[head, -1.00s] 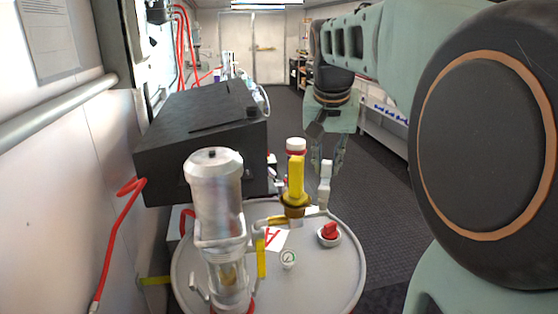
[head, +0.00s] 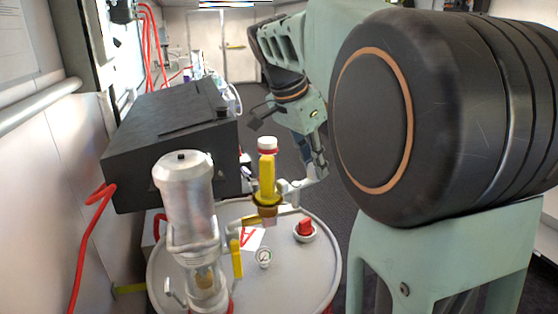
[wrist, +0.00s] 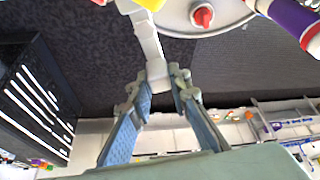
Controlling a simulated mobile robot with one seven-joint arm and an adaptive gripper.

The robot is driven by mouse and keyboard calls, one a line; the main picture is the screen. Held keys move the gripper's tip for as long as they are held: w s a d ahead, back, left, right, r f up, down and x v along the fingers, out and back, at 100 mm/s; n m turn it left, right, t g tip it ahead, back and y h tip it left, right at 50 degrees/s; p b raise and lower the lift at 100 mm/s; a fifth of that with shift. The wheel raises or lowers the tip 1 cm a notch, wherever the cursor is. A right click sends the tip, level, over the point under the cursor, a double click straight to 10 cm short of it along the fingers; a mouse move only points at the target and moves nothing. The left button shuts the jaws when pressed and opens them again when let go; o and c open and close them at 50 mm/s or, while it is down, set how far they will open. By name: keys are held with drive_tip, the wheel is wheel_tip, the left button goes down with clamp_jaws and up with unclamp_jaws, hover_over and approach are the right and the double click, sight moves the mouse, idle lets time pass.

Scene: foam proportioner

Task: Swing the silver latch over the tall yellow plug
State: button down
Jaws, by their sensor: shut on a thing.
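The silver latch (head: 297,187) sticks out to the right from beside the tall yellow plug (head: 266,178), slanting slightly upward. The plug stands upright on the round grey drum top, in a dark yellow collar. My gripper (head: 320,167) is at the latch's outer end, right of the plug. In the wrist view the latch (wrist: 149,45) runs down from the top edge, and its end lies between the fingertips of my gripper (wrist: 158,88), which is shut on it.
A black box (head: 165,140) and a red-and-white cap (head: 267,145) are behind.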

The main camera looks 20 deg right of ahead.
sight(298, 185)
drive_tip(key=shift+s+d+m+g, duration=0.1)
drive_tip(key=shift+s+m+g, duration=0.25)
drive_tip(key=shift+m, duration=0.5)
drive_tip(key=shift+s+m+g, duration=0.35)
drive_tip(key=shift+m, duration=0.5)
drive_tip(key=c, duration=1.8)
unclamp_jaws()
drive_tip(key=shift+s, duration=0.1)
drive_tip(key=shift+r, duration=0.1)
drive_tip(key=v, duration=1.1)
drive_tip(key=shift+a+r, duration=0.25)
drive_tip(key=shift+r, duration=0.1)
